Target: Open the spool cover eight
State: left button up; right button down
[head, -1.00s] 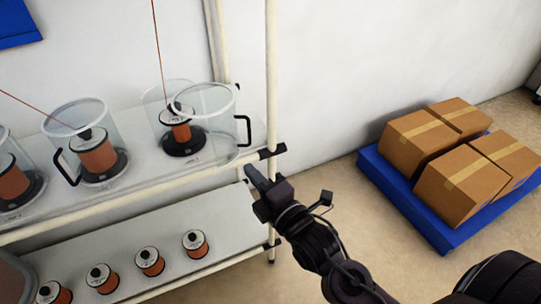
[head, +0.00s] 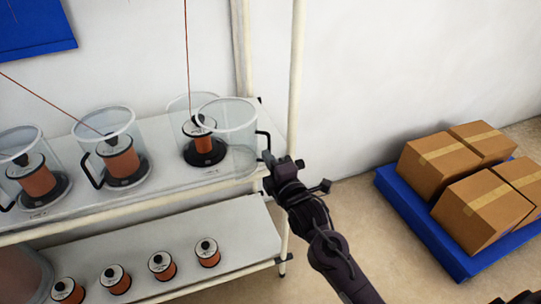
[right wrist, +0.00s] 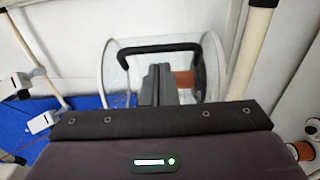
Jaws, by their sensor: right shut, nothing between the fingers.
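Clear spool covers with black handles stand on the upper shelf; their labels are too small to read. The rightmost cover (head: 240,135) sits offset to the right of its copper spool (head: 202,136), with another clear shell (head: 178,108) behind the spool. Its black handle (head: 265,143) faces right. My right gripper (head: 268,158) is shut and empty, close to the lower part of this handle. In the right wrist view the gripper fingers (right wrist: 160,82) overlap the handle (right wrist: 155,47); contact cannot be told. My left gripper is not in view.
The upper shelf (head: 70,212) has a front rail, and a cream post (head: 296,75) rises behind my right gripper. Several spools stand on the lower shelf (head: 230,230). A blue pallet (head: 425,220) with cardboard boxes lies on the floor at right.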

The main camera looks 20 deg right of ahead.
jog(key=shift+w+d, duration=0.3)
jog(key=shift+w, duration=0.05)
jog(key=shift+d, duration=0.1)
jog(key=d, duration=0.1)
jog(key=w+d, duration=0.1)
jog(key=w+d+p, duration=0.1)
jog(key=d, duration=0.1)
jog(key=shift+w+d, duration=0.1)
jog(key=shift+w, duration=0.15)
